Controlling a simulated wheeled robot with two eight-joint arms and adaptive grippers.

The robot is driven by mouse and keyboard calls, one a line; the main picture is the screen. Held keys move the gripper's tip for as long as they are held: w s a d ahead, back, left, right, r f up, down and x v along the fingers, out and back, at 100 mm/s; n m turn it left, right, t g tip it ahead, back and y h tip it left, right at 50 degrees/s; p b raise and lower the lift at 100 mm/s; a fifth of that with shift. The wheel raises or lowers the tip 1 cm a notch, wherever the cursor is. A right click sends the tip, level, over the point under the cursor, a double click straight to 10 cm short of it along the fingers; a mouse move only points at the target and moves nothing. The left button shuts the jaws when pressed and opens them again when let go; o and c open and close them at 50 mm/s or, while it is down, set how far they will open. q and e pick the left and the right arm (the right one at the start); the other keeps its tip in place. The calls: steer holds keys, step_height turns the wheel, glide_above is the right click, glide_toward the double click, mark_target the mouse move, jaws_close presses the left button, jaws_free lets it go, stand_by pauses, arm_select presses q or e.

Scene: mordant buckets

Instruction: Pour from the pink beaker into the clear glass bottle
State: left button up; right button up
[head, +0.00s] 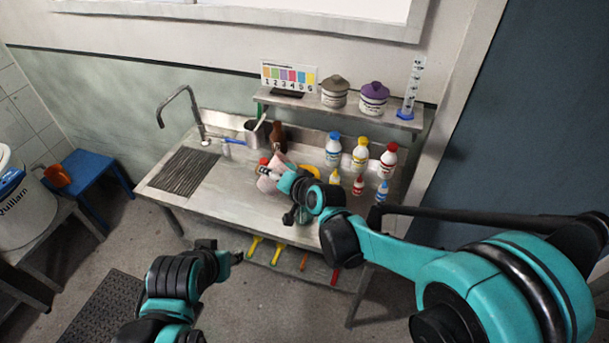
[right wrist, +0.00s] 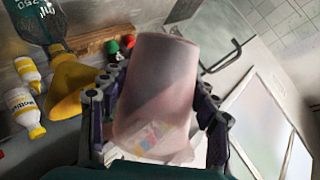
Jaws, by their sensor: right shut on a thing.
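The pink beaker (right wrist: 155,95) fills the middle of the right wrist view, translucent, between the fingers of my right gripper (right wrist: 155,110), which is shut on it. In the head view the beaker (head: 270,178) is above the steel bench, partly hidden by my right gripper (head: 282,172). The clear glass bottle (right wrist: 35,20) is at the upper left of the right wrist view, marked 250, with a yellow funnel (right wrist: 70,88) at its neck. In the head view my right wrist hides most of the bottle. My left gripper (head: 232,256) is in front of the bench, apart from everything; its jaw opening is unclear.
White bottles with blue (head: 333,150), yellow (head: 360,154) and red (head: 388,160) caps stand on the right of the bench, with smaller bottles before them. A brown bottle (head: 278,138) and metal pot (head: 254,132) stand behind the beaker. The ribbed drainer (head: 185,172) is clear.

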steer(key=shift+f+m+y, duration=0.15)
steer(key=shift+m+y, duration=0.15)
steer(key=shift+y, duration=0.1)
stand_by(1.5)
steer(key=shift+r+m+g+y, duration=0.3)
stand_by(1.4)
steer(key=shift+s+a+f, duration=0.1)
steer(key=shift+f, duration=0.3)
steer(key=shift+r+n+h, duration=0.3)
steer(key=shift+n+h, duration=0.4)
steer(key=shift+n, duration=0.1)
steer(key=shift+r+t, duration=0.1)
steer(key=shift+t, duration=0.3)
steer(key=shift+n+h, duration=0.3)
